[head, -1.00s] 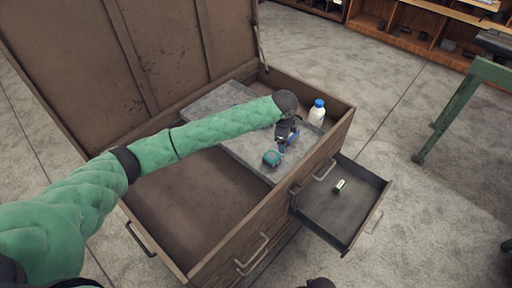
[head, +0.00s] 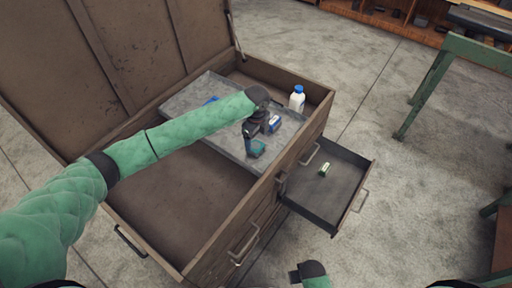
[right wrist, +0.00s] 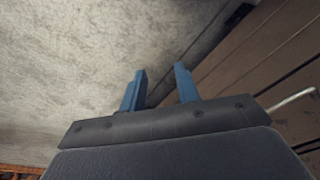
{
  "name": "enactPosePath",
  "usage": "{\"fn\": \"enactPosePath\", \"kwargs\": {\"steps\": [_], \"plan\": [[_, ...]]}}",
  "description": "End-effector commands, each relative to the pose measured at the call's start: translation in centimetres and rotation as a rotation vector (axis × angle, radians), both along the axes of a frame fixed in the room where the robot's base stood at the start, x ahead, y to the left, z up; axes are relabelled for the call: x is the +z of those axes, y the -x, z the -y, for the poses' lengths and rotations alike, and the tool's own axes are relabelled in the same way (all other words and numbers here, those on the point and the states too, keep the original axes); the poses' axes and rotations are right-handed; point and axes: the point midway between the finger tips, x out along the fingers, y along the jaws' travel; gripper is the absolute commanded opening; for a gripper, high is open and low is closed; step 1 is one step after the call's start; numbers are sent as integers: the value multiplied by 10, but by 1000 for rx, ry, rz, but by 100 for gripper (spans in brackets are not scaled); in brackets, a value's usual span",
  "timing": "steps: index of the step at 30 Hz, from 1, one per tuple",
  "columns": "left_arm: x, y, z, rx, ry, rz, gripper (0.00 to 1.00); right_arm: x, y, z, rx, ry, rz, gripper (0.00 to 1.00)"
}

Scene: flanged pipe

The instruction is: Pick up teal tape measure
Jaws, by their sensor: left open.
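The teal tape measure (head: 256,148) lies on the grey tray (head: 222,138) inside the open wooden chest, near the tray's front right edge. My left gripper (head: 252,132) is open and points down just behind the tape measure. Its fingers are small and dark here, and I cannot tell if they touch it. My right gripper (right wrist: 160,86) shows in the right wrist view with its two blue fingers apart and nothing between them.
A white bottle with a blue cap (head: 297,98) stands in the chest's back right. A blue item (head: 273,124) lies beside my left gripper. An open drawer (head: 345,180) holds a small green-white item (head: 324,169). A green bench (head: 440,75) stands right.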

Motion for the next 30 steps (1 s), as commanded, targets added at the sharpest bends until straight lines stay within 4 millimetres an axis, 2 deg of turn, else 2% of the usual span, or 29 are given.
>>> {"fn": "enactPosePath", "kwargs": {"steps": [12, 17, 24, 26, 30], "plan": [[-37, 3, -1, 2, -1, -1, 80, -56, 12, 11, 4, 14, 15, 32], [-47, 3, -1, 2, -1, 1, 80, -65, 14, 13, 5, 16, 21, 32], [-49, 3, -1, 2, 0, 1, 80, -67, 14, 13, 6, 16, 22, 32], [-49, 3, -1, 2, 0, 1, 70, -67, 14, 13, 6, 16, 22, 32], [-49, 3, -1, 2, 0, 1, 43, -66, 14, 13, 6, 16, 22, 32]]}}
